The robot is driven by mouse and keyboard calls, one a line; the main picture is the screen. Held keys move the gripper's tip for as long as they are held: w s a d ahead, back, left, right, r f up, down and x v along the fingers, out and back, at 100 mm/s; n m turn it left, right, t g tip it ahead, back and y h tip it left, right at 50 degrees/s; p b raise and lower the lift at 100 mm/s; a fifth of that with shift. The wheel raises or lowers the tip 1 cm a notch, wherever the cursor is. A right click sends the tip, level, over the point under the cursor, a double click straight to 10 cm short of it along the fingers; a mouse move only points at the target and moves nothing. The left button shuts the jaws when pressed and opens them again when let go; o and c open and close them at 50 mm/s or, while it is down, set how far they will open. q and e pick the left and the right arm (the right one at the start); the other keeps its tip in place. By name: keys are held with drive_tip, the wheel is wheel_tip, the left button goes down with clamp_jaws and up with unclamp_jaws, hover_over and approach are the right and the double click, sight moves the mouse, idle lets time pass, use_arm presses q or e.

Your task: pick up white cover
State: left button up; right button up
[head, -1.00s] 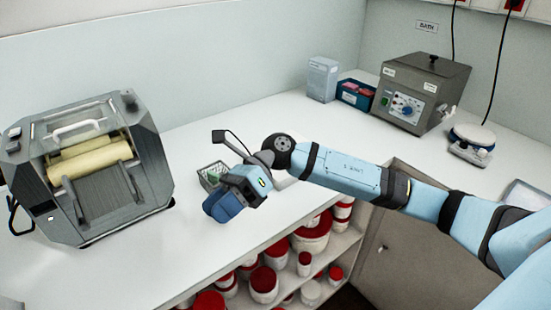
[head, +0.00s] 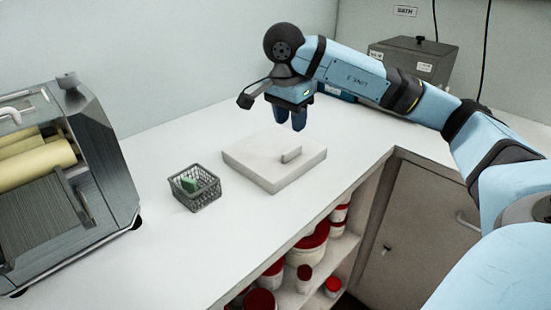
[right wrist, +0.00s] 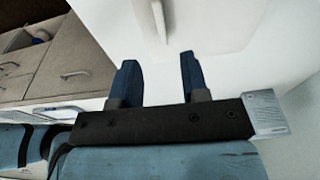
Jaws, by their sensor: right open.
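The white cover (head: 245,158) is a flat, square white slab lying on the counter, with a small raised handle (head: 291,155) on top. My right gripper (head: 290,126) is open and empty above the far side of the cover, fingers pointing down and apart from it. In the right wrist view the two blue fingers of my right gripper (right wrist: 158,62) stand apart, with the cover (right wrist: 210,22) beyond them. The handle (right wrist: 158,20) shows there beyond the gap between the fingertips. My left gripper is not in view.
A wire basket (head: 195,188) with a green item stands left of the cover. The roller mill (head: 95,165) is farther left. A grey bath (head: 415,60) stands at the back right. Red-lidded tubs (head: 300,255) fill the shelf below the counter's front edge.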

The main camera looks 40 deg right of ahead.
sight(292, 149)
drive_tip(key=f, duration=0.2)
drive_tip(key=f+b, duration=0.1)
drive_tip(key=f, duration=0.2)
drive_tip(key=d+f, duration=0.1)
drive_tip(key=f, duration=0.2)
drive_tip(key=shift+w+d+f, duration=0.1)
drive_tip(key=shift+f, duration=0.1)
clamp_jaws()
